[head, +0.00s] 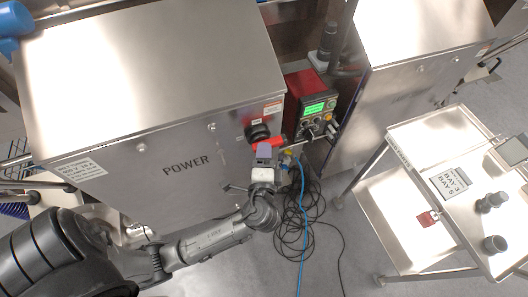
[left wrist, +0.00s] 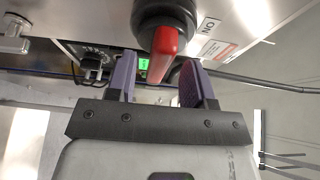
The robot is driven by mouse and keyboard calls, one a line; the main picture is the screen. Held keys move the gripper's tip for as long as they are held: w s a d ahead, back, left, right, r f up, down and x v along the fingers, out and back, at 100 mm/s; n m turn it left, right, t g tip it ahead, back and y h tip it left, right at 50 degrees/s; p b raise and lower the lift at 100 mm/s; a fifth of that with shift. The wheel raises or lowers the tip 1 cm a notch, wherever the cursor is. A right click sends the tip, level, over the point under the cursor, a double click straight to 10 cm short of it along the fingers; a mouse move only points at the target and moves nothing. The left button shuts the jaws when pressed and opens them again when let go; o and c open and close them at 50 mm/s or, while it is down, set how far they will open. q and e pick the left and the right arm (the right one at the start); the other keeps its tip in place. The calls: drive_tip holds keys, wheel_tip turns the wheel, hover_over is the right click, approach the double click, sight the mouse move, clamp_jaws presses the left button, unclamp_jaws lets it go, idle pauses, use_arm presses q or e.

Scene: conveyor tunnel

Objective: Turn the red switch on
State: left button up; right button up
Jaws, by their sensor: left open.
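The red switch (head: 275,141) is a red lever on a round black base, on the front of the steel POWER cabinet. In the left wrist view the red lever (left wrist: 163,52) hangs down and slants slightly left from its black base (left wrist: 165,14). My left gripper (head: 265,153) is at the switch, with its purple-padded fingers apart. In the left wrist view the lever's lower end lies between the two fingertips (left wrist: 159,75) in the picture; I cannot tell whether either finger touches it. My right gripper is not in view.
The POWER cabinet (head: 100,120) fills the left. A red box with a green display (head: 314,108) stands just right of the switch. Loose black and blue cables (head: 300,205) lie on the floor below. A steel cart (head: 400,245) stands at right; some floor between is open.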

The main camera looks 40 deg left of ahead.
use_arm(q)
drive_tip(key=shift+w+a, duration=0.2)
clamp_jaws()
idle(0.5)
